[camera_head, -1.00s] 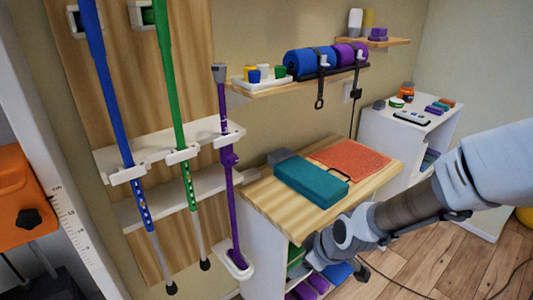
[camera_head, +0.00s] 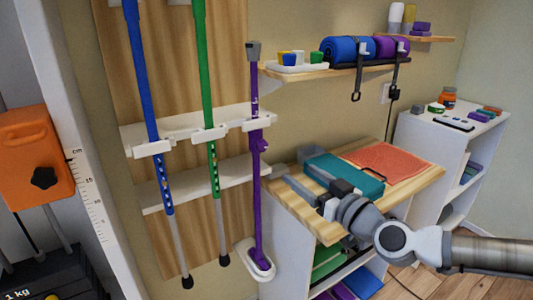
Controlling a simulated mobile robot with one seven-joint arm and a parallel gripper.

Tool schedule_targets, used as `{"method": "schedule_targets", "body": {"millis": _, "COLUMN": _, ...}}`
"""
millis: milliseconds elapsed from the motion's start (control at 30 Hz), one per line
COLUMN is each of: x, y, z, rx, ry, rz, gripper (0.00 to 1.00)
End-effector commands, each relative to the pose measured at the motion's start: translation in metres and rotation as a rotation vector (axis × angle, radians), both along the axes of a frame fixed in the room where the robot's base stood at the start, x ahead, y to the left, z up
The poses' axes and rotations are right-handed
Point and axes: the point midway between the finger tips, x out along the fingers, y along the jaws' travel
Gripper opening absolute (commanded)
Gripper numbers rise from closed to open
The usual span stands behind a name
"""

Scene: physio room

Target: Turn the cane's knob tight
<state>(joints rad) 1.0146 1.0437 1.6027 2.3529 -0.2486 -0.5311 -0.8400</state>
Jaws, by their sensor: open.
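The purple cane (camera_head: 257,200) stands upright at the right end of the wall rack, with a grey top and its lower end in a white floor cup (camera_head: 258,262). A purple knob or collar (camera_head: 262,146) sticks out on its shaft just below the rack's clip. My gripper (camera_head: 304,191) is open, over the left end of the wooden tabletop. It points left towards the cane, right of and lower than the knob, and apart from it. Its fingertips are small and partly merge with the grey things behind, so their gap is hard to see.
A blue cane (camera_head: 146,100) and a green cane (camera_head: 205,90) hang left of the purple one. A teal case (camera_head: 345,176) and an orange mat (camera_head: 392,162) lie on the wooden tabletop (camera_head: 428,180). A shelf (camera_head: 300,77) with rolled mats and hanging straps is above.

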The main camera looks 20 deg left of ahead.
Motion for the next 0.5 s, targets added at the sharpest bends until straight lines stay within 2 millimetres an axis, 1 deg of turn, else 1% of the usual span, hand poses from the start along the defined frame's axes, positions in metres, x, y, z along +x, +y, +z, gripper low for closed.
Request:
{"method": "schedule_targets", "body": {"millis": 33, "x": 0.004, "y": 0.007, "z": -0.002, "rx": 0.000, "ry": 0.000, "rz": 0.003, "gripper": 0.74}}
{"method": "schedule_targets", "body": {"millis": 500, "x": 0.055, "y": 0.067, "z": -0.002, "rx": 0.000, "ry": 0.001, "rz": 0.003, "gripper": 0.74}}
